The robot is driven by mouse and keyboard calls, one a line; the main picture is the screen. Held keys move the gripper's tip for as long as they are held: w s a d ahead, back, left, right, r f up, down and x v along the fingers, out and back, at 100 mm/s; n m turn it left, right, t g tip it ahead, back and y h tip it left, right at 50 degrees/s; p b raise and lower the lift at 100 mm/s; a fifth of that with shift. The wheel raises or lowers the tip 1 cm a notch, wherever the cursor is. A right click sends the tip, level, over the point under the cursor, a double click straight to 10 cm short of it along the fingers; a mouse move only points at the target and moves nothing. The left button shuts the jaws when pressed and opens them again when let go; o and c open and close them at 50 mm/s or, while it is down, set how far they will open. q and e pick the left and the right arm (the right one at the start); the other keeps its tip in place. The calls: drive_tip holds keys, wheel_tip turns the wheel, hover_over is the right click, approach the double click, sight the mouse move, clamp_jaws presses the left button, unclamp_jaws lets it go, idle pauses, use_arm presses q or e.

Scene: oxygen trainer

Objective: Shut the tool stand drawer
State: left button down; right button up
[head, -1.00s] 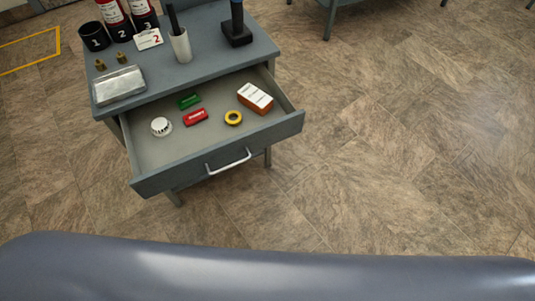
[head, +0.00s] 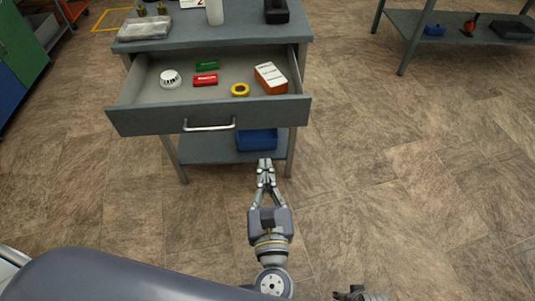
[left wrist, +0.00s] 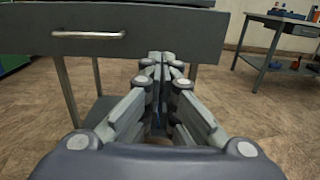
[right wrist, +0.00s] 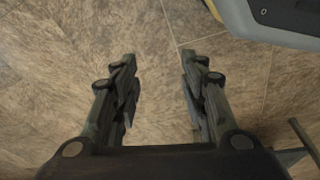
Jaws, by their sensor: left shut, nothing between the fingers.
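The grey tool stand (head: 230,32) has its drawer (head: 150,94) pulled well out toward me. The drawer front (head: 270,113) carries a pale bar handle (head: 209,125). In the left wrist view the drawer front (left wrist: 190,35) and handle (left wrist: 88,34) show at the upper left. My left gripper (head: 265,163) is shut and empty, in front of the stand, right of the handle and lower in the picture than the drawer front; I see no contact. Its shut fingers (left wrist: 160,65) point toward the stand. My right gripper (right wrist: 158,65) is open and empty over floor; only part shows in the head view (head: 355,293).
The drawer holds a white round detector (head: 171,79), green and red items (head: 206,79), a yellow ring (head: 240,90) and an orange-white box (head: 270,78). A blue bin (head: 257,140) sits on the lower shelf. Another table (head: 460,47) stands at right. The floor between is clear.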

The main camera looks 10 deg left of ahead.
sight(261, 120)
use_arm(q)
drive_tip(key=b+x, duration=0.1)
drive_tip(key=x, duration=1.1)
drive_tip(key=shift+w+a+f, duration=0.1)
drive_tip(key=shift+w+f, duration=0.05)
drive_tip(key=shift+w, duration=0.05)
drive_tip(key=shift+w+a, duration=0.1)
drive_tip(key=shift+w, duration=0.4)
use_arm(e)
drive_tip(key=shift+w+a+r, duration=0.1)
drive_tip(key=shift+w+r, duration=0.2)
drive_tip(key=shift+r, duration=0.35)
drive_tip(key=shift+w+r, duration=0.25)
drive_tip(key=shift+r, duration=0.45)
drive_tip(key=shift+w+a+r, duration=0.1)
drive_tip(key=shift+w+r, duration=0.2)
drive_tip(key=shift+r, duration=0.35)
